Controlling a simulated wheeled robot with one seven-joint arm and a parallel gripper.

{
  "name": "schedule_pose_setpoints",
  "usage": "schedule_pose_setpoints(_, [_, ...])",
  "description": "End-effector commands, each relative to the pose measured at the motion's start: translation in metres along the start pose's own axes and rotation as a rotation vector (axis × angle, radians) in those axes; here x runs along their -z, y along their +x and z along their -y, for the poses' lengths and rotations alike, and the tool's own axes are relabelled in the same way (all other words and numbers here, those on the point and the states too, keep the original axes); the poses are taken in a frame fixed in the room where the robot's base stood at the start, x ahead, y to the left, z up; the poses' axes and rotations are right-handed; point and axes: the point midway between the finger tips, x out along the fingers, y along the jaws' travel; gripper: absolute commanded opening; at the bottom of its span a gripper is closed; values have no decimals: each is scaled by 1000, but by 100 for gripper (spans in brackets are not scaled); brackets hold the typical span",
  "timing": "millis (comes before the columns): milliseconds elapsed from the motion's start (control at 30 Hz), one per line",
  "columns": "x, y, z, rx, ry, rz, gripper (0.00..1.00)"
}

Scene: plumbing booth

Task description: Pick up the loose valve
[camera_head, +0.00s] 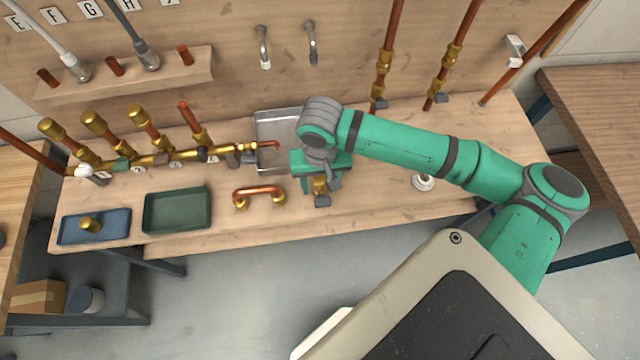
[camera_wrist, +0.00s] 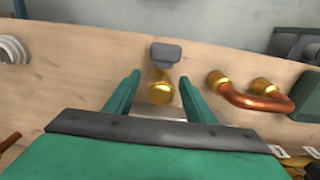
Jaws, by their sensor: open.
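The loose valve, a brass body with a dark grey handle, lies on the wooden bench (camera_head: 390,200). In the head view the valve (camera_head: 320,187) shows just below my gripper (camera_head: 317,176), partly hidden by it. In the wrist view the valve (camera_wrist: 160,92) lies between and beyond the two green fingers of my gripper (camera_wrist: 159,78), with its grey handle (camera_wrist: 165,53) past the fingertips. The fingers are spread apart, one on each side of the brass, and hold nothing. I cannot tell how high they are above the bench.
A copper U-shaped pipe with brass ends (camera_head: 258,195) lies close to the left. A green tray (camera_head: 177,229) and a blue tray (camera_head: 120,235) holding a brass part (camera_head: 90,224) are farther left. A brass manifold (camera_head: 180,156) runs behind. A white round part (camera_head: 423,182) is at right.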

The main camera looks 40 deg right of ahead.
Motion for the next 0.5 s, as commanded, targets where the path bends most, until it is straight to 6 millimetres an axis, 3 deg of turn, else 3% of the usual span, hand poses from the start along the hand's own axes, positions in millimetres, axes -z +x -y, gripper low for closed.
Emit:
schedule_pose_setpoints(133, [0, 13, 0, 0, -1, 1, 50])
schedule_pose_setpoints(367, [0, 15, 1, 0, -2, 0, 50])
schedule_pose_setpoints(400, [0, 15, 1, 0, -2, 0, 47])
schedule_pose_setpoints(500, [0, 15, 1, 1, -2, 0, 23])
